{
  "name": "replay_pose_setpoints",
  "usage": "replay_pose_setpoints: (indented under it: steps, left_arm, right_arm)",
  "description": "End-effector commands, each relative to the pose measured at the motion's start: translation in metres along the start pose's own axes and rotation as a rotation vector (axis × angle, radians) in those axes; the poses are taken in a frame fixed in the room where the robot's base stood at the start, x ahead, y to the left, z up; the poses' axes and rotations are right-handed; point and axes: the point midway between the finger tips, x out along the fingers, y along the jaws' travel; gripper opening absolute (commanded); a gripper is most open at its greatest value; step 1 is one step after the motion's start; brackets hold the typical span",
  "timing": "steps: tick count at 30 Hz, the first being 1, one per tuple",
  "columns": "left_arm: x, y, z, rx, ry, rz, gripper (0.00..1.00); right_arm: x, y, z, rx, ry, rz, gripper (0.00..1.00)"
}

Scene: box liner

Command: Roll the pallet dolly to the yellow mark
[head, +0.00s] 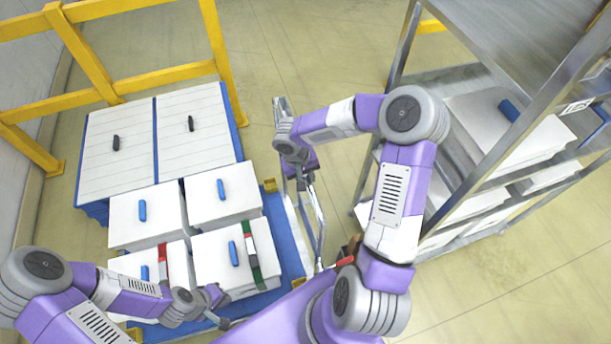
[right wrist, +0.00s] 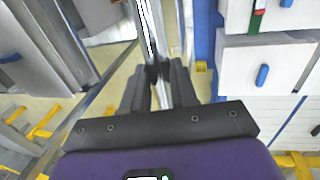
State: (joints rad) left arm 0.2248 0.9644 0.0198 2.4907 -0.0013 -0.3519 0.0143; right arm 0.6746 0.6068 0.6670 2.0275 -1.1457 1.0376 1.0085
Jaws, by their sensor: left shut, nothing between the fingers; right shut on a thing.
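The pallet dolly has a blue deck (head: 282,225) with yellow corner pieces and carries several white boxes with blue handles. A metal handle frame (head: 318,222) stands along its right side. My right gripper (head: 307,182) is shut on this handle. In the right wrist view the fingers (right wrist: 158,74) close on the metal bar (right wrist: 152,30), with the dolly's blue edge (right wrist: 204,45) to its right. My left gripper (head: 228,322) is shut and empty, low beside the dolly's near boxes; contact is unclear. I cannot make out a yellow floor mark.
Beyond the dolly stands a blue base with large white boxes (head: 120,150) with black handles. Yellow railings (head: 85,55) bound the far left. A grey metal shelf (head: 480,150) with white boxes stands at right. Open floor (head: 310,60) lies between railing and shelf.

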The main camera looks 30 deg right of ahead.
Motion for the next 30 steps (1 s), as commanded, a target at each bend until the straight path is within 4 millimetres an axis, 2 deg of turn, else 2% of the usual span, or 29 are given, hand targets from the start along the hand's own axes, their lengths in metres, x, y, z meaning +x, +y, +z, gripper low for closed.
replay_pose_setpoints:
  steps: [7,15,23,24,28,30]
  left_arm:
    - [0.001,0.0,0.0,0.0,0.0,0.0,0.0]
    - [0.018,-0.007,-0.001,0.0,0.0,0.0,0.0]
    - [0.016,-0.006,-0.001,0.0,0.0,0.0,0.0]
    - [0.016,-0.006,-0.001,0.0,0.0,0.0,0.0]
    - [0.016,-0.006,-0.001,0.0,0.0,0.0,0.0]
    - [0.016,-0.006,-0.001,0.0,0.0,0.0,0.0]
  right_arm:
    - [0.0,0.0,0.0,0.0,0.0,0.002,0.0]
    - [-0.001,-0.014,0.0,-0.001,0.003,-0.002,0.0]
    - [-0.004,-0.019,0.0,-0.004,0.002,-0.012,0.0]
    - [-0.004,-0.018,0.001,-0.004,0.001,-0.012,0.29]
    - [-0.003,-0.016,0.001,-0.002,0.0,-0.009,0.49]
    - [-0.003,-0.015,0.0,-0.002,0.0,-0.007,0.52]
